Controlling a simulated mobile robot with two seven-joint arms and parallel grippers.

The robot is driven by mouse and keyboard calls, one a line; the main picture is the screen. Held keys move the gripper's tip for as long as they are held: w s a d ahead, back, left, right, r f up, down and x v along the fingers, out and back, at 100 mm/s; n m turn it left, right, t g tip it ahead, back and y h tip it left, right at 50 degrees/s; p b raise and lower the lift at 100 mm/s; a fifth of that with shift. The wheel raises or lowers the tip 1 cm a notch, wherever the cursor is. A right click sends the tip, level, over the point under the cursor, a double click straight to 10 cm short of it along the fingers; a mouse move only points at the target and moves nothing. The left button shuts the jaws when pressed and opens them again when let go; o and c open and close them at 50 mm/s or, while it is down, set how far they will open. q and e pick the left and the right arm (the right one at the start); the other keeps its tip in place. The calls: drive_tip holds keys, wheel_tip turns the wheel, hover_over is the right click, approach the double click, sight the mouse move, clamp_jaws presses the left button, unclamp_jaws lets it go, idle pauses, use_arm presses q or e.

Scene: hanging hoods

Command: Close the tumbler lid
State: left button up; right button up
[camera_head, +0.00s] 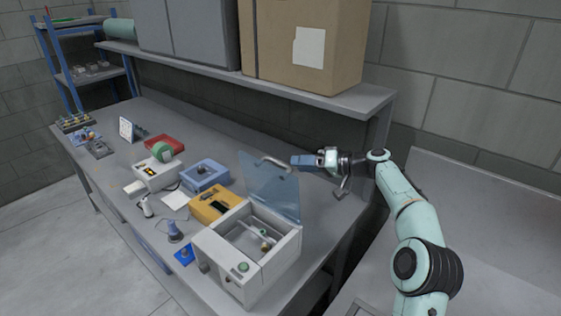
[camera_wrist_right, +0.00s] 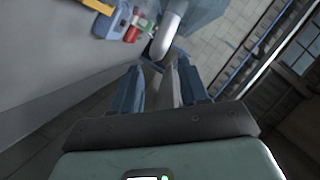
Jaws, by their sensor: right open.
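The tumbler is an open white box (camera_head: 222,252) near the front of the workbench, with a small ball-like part inside. Its see-through bluish lid (camera_head: 270,190) stands raised at the back, with a pale bar handle (camera_head: 272,161) on its top edge. My right gripper (camera_head: 300,161) is just right of the handle, at about its height. In the right wrist view the fingers of my right gripper (camera_wrist_right: 158,78) are apart and empty. The handle (camera_wrist_right: 165,38) shows just beyond the fingertips; I cannot tell whether they touch. My left gripper is not in view.
A yellow box (camera_head: 212,206), a blue box (camera_head: 203,176) and a white device (camera_head: 158,173) stand left of the tumbler. A shelf (camera_head: 330,98) with a cardboard box (camera_head: 300,45) overhangs the back. A bare grey surface (camera_head: 490,215) lies to the right.

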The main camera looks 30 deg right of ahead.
sight(280, 163)
drive_tip(key=p+x, duration=0.1)
drive_tip(key=x, duration=0.5)
drive_tip(key=shift+w+r, duration=0.1)
drive_tip(key=shift+w, duration=0.25)
drive_tip(key=shift+w+a+f+p, duration=0.3)
drive_tip(key=shift+w+a, duration=0.05)
drive_tip(key=shift+w, duration=0.15)
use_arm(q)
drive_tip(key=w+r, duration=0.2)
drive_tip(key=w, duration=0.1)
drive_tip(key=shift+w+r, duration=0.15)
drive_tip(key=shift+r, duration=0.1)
use_arm(e)
drive_tip(key=shift+c, duration=0.9)
drive_tip(key=shift+s, duration=0.1)
clamp_jaws()
